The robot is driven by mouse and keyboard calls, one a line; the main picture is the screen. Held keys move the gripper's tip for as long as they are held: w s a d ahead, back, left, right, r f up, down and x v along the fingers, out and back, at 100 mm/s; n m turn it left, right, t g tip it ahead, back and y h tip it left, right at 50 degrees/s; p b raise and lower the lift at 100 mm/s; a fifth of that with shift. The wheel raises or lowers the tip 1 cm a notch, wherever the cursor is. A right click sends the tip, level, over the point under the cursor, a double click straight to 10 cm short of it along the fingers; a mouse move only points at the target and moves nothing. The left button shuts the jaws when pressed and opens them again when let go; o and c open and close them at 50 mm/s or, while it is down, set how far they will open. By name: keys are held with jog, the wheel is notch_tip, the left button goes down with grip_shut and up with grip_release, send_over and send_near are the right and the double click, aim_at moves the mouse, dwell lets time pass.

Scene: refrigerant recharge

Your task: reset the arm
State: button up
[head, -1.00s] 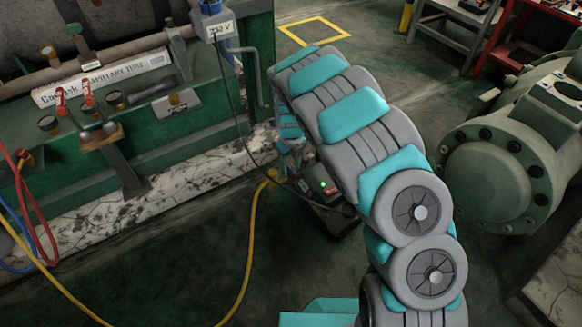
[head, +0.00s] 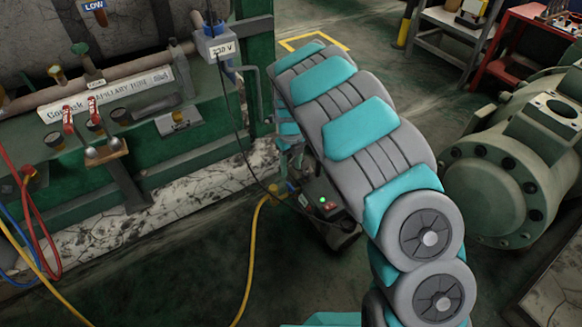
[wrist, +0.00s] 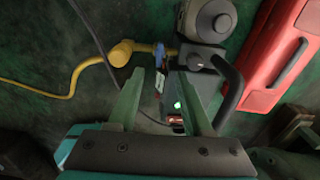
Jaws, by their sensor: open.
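My arm (head: 375,130), grey and teal, arches from the lower right up and over toward the middle of the head view. My gripper is hidden behind the arm there. In the wrist view my gripper (wrist: 166,85) has its two green fingers apart and nothing is seen held. Beyond and partly between the fingers is a dark machine with a green light and a red switch (wrist: 176,118), on the floor. It also shows in the head view as the machine with the green light (head: 332,212), beside and below my arm.
A green rig with valves (head: 105,150) and a 230 V box (head: 218,46) stands at left. A yellow hose (head: 252,250) crosses the floor. A large green flanged machine (head: 500,185) is at right. A red case (wrist: 285,50) lies right of the fingers in the wrist view.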

dwell(0.3)
jog(key=s+d+r+n+p, duration=0.2)
jog(key=s+d+r+n, duration=0.5)
jog(key=r, duration=0.4)
jog(key=s+d+r+n+p, duration=0.3)
jog(key=s+d+r+n, duration=0.2)
jog(key=s+d+r, duration=0.5)
jog(key=s+r+n+g+p, duration=0.1)
jog(key=s+r+n, duration=0.3)
jog(key=s+n, duration=0.4)
jog(key=s+r+n+p, duration=0.2)
jog(key=s+n, duration=0.6)
jog(key=s, duration=0.8)
notch_tip(320, 180, up, 2)
jog(key=shift+d+r+n+g, duration=0.2)
jog(key=shift+n+g, duration=0.2)
jog(key=shift+a, duration=0.1)
